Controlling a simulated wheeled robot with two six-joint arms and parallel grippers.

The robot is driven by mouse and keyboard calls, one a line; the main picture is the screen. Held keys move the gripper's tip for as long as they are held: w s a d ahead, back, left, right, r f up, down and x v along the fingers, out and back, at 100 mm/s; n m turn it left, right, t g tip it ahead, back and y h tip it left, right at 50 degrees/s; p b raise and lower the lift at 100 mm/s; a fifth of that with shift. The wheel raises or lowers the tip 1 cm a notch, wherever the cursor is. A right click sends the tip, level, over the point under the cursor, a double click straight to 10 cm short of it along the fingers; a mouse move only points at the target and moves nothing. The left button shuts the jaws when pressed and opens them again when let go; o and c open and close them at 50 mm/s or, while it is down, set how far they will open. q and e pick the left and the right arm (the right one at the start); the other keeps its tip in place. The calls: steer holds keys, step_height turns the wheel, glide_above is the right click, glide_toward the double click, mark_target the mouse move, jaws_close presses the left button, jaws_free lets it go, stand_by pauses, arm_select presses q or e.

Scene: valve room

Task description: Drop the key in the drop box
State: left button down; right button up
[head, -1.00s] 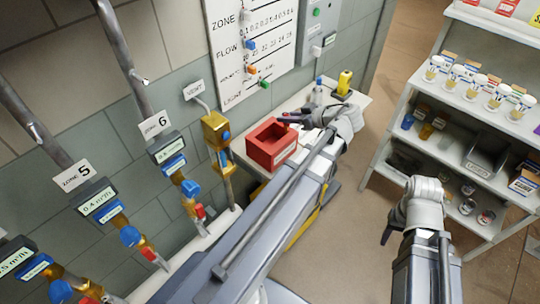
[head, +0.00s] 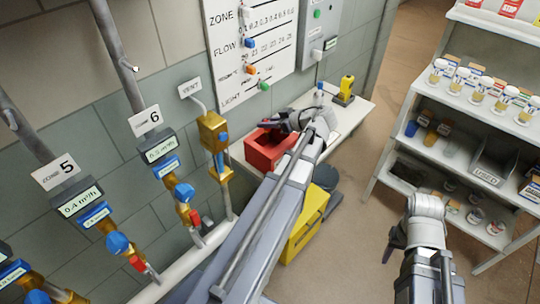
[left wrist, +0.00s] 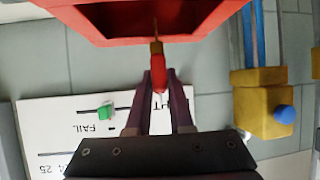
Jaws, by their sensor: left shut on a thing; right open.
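The red drop box (head: 264,155) stands on the white bench by the wall. It fills the top of the left wrist view (left wrist: 80,15), with its dark opening in sight. My left gripper (head: 270,122) is above the box's back edge. In the left wrist view, my left gripper (left wrist: 157,78) is shut on the key (left wrist: 158,76), which has a red handle and a brass part. The key's thin tip points toward the box opening; whether it is inside I cannot tell. In the head view the key is too small to tell. My right gripper (head: 391,250) is open, low at the right.
Pipes with a brass valve (head: 213,132) stand left of the box. A yellow tool (head: 345,90) and a small bottle stand on the bench (head: 352,115). A yellow case (head: 304,228) is below it. A shelf rack (head: 455,115) is at the right, with open floor between.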

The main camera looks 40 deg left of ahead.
mark_target(270, 130)
arm_select(q)
steer(key=shift+f+b, duration=1.1)
steer(key=shift+f, duration=0.45)
arm_select(e)
step_height(270, 130, down, 3)
arm_select(q)
steer(key=shift+r, duration=0.1)
steer(key=c, duration=0.7)
jaws_free()
steer(key=p+v, duration=0.3)
steer(key=v, duration=0.3)
steer(key=shift+d+r, duration=0.2)
steer(key=shift+r, duration=0.05)
steer(key=shift+d+r+p, duration=0.2)
steer(key=shift+d+p, duration=0.25)
steer(key=shift+d, duration=0.15)
arm_select(e)
step_height(270, 130, up, 4)
steer(key=shift+f, duration=0.1)
